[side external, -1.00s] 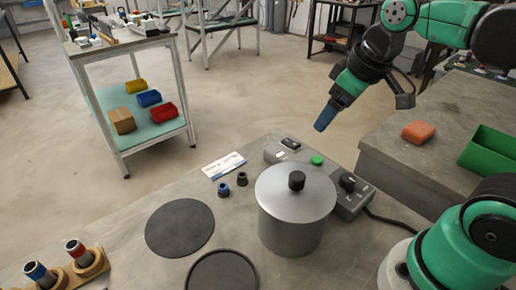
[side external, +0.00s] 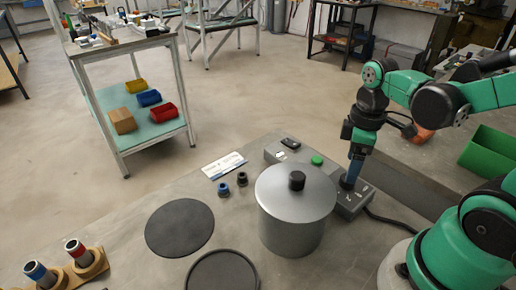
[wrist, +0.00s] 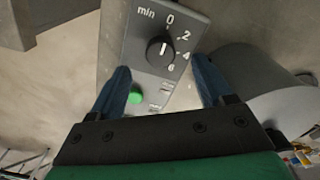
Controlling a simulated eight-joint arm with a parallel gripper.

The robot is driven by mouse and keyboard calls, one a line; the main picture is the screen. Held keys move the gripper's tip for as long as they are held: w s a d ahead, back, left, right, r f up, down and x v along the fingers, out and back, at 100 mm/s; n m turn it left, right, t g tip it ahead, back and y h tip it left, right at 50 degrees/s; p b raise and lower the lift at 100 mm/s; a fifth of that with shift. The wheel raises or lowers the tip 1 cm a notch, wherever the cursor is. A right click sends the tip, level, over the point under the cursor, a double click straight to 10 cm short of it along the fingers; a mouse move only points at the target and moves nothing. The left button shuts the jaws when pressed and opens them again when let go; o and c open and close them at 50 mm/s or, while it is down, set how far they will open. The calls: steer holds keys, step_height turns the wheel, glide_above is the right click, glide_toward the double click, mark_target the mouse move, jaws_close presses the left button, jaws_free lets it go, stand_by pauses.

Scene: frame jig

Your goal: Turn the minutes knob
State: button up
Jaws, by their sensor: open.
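The minutes knob (wrist: 160,50) is a black round knob with a white pointer line, on a dark panel marked "min" and 0, 2, 4, 6. In the wrist view its line points roughly toward the 0. My gripper (wrist: 165,82) is open, with one blue finger on each side of the panel and the knob between and just beyond the tips. I cannot tell whether the fingers touch it. In the side view my gripper (side external: 347,184) points down over the control box (side external: 352,204) and hides the knob.
A grey lidded pot (side external: 290,225) stands close to the left of the control box. A green button (side external: 317,160) sits on the box's far part. A cable runs right from the box.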

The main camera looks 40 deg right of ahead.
steer(key=shift+f, duration=1.85)
jaws_close()
